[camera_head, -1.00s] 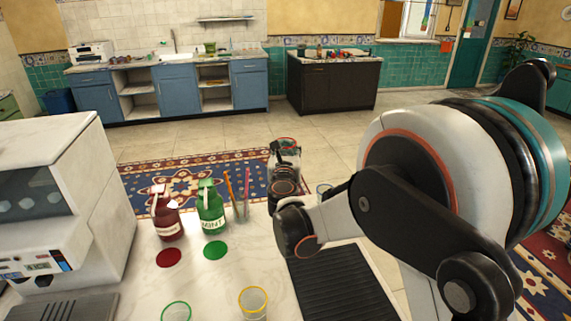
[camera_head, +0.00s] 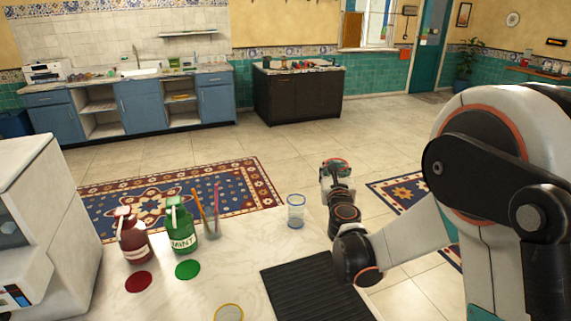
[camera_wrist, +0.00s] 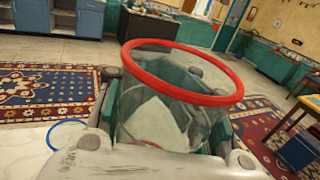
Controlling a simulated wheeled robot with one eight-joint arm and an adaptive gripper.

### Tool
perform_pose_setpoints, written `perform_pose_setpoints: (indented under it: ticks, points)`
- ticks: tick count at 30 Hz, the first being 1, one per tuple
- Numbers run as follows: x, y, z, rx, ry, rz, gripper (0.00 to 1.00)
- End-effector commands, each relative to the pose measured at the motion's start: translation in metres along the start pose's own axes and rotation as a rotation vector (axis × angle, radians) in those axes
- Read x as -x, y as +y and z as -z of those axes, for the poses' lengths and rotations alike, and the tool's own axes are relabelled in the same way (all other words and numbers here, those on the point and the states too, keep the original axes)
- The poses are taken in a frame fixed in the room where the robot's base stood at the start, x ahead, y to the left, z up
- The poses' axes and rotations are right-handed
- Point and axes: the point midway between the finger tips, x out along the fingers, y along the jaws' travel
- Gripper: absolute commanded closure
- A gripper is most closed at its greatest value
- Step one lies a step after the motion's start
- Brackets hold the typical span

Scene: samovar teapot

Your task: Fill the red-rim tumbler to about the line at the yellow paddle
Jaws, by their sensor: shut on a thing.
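The red-rim tumbler (camera_wrist: 160,110) is clear glass and fills the middle of the wrist view. A blue-rim tumbler (camera_head: 296,211) stands on the counter left of my gripper. A yellow-rim tumbler (camera_head: 229,313) is cut by the bottom edge. I see no yellow paddle.
A red bottle (camera_head: 133,240) and a green MINT bottle (camera_head: 181,228) stand on the white counter (camera_head: 225,270), with coloured discs before them. A holder with sticks (camera_head: 210,222) is beside them. A white machine (camera_head: 40,220) stands left. The black ribbed mat (camera_head: 310,290) is bare.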

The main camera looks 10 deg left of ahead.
Motion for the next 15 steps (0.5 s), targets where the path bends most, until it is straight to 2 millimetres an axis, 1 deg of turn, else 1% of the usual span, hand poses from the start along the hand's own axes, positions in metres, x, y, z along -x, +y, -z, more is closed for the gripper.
perform_pose_setpoints:
  ticks: [1,2,3,5,6,9,10,12,15]
  points:
    - [0.007,-0.031,0.003,0.000,0.001,0.024,0.94]
    - [0.011,-0.047,0.004,0.000,0.001,0.034,0.94]
    - [0.017,-0.067,0.006,0.000,0.002,0.048,0.94]
    - [0.028,-0.096,0.009,0.000,0.002,0.067,0.94]
    - [0.035,-0.113,0.010,0.000,0.003,0.080,0.94]
    - [0.052,-0.150,0.013,0.000,0.004,0.105,0.94]
    - [0.057,-0.160,0.014,0.000,0.004,0.112,0.94]
    - [0.067,-0.177,0.016,0.000,0.004,0.125,0.94]
    - [0.077,-0.192,0.017,0.000,0.005,0.137,0.94]
